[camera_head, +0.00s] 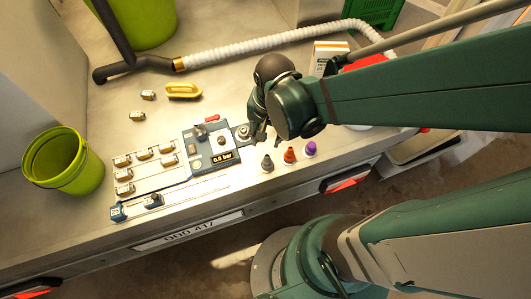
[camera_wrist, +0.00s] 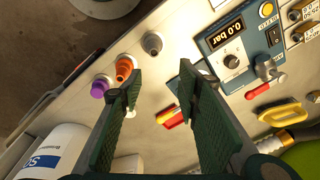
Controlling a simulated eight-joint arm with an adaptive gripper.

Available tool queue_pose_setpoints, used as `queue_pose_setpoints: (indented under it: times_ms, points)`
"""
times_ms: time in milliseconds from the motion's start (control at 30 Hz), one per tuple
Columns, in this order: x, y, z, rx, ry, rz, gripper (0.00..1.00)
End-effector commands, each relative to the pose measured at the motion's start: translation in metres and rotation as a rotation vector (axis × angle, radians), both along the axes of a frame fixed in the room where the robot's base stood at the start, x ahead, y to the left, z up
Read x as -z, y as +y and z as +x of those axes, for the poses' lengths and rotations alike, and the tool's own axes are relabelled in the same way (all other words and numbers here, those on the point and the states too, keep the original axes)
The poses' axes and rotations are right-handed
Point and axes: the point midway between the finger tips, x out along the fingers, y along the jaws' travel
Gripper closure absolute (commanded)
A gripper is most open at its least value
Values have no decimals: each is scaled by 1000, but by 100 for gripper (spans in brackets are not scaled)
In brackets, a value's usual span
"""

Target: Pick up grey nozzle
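The grey nozzle (camera_head: 266,162) stands on the worktop near its front edge, at the left end of a short row with an orange nozzle (camera_head: 290,155) and a purple nozzle (camera_head: 310,149). In the wrist view the grey nozzle (camera_wrist: 152,43) shows beyond the fingertips, in the gap between them and apart from both. My gripper (camera_wrist: 160,82) is open and empty. In the head view my gripper (camera_head: 260,134) hangs just behind the grey nozzle, and the arm covers part of the bench. In the wrist view the left finger partly overlaps the orange nozzle (camera_wrist: 124,66).
A control panel (camera_head: 222,157) reading 0.0 bar lies left of the nozzles. A yellow handle (camera_head: 184,91), a white hose (camera_head: 270,39) and a green bucket (camera_head: 67,164) are further off. A white container (camera_wrist: 50,150) stands at lower left in the wrist view.

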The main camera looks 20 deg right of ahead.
Motion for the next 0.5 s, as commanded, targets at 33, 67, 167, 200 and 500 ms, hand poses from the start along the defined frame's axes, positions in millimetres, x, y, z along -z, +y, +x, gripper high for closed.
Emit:
queue_pose_setpoints:
  times_ms: [33, 67, 167, 200, 500]
  points:
    - [2, 2, -1, 19, 17, 0, 67]
    - [4, 2, -3, 31, 27, 0, 67]
    - [10, 4, -8, 69, 56, -1, 67]
    - [13, 5, -10, 80, 65, -2, 67]
    - [21, 7, -17, 125, 99, -6, 67]
